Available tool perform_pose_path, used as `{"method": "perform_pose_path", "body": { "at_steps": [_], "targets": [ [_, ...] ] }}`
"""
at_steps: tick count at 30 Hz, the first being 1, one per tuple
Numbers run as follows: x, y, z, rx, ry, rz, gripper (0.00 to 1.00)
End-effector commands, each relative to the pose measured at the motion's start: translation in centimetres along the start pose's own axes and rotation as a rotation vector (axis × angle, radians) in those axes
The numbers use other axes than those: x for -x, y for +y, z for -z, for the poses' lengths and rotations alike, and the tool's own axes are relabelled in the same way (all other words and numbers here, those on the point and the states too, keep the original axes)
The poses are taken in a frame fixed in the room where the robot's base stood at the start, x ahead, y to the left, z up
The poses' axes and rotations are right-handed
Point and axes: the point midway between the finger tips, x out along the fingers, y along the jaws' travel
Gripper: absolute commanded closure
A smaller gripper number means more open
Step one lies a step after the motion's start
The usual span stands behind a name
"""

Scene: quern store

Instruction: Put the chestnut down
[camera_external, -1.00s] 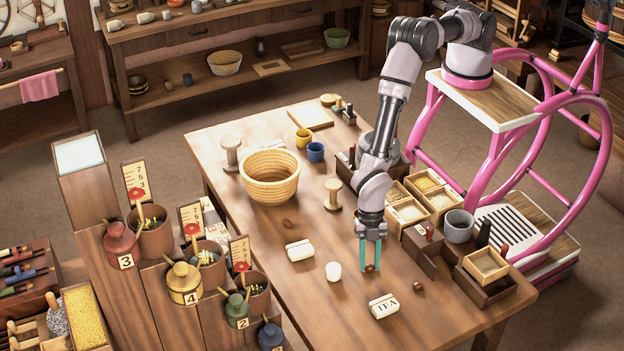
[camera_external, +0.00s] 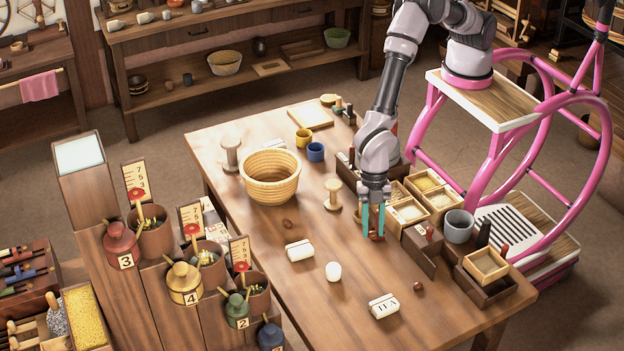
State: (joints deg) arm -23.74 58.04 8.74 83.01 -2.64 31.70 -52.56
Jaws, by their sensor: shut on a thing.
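My gripper (camera_external: 373,235), with teal fingers, points down over the right part of the wooden table (camera_external: 255,242). It is shut on a small brown chestnut (camera_external: 377,237) that shows low between the fingertips, partly covered by them. I cannot tell whether the chestnut touches the table top. Another brown chestnut (camera_external: 288,224) lies on the table in front of the woven basket (camera_external: 270,178). A further one (camera_external: 418,286) lies near the table's right front.
A wooden spool (camera_external: 333,195) stands left of my gripper. Open boxes (camera_external: 408,213) and a grey cup (camera_external: 459,226) crowd its right.

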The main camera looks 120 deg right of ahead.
Motion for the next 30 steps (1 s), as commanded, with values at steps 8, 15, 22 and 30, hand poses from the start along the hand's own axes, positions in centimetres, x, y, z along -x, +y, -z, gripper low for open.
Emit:
{"method": "perform_pose_path", "body": {
  "at_steps": [8, 15, 22, 30],
  "targets": [
    [3.7, 1.1, 0.0, -0.041, -0.006, -0.010, 1.00],
    [4.5, 5.0, -3.4, -0.207, -0.016, -0.054, 1.00],
    [6.2, 11.3, -10.1, -0.500, -0.028, -0.134, 1.00],
    [9.4, 18.9, -21.5, -0.951, -0.024, -0.260, 1.00]
  ]
}}
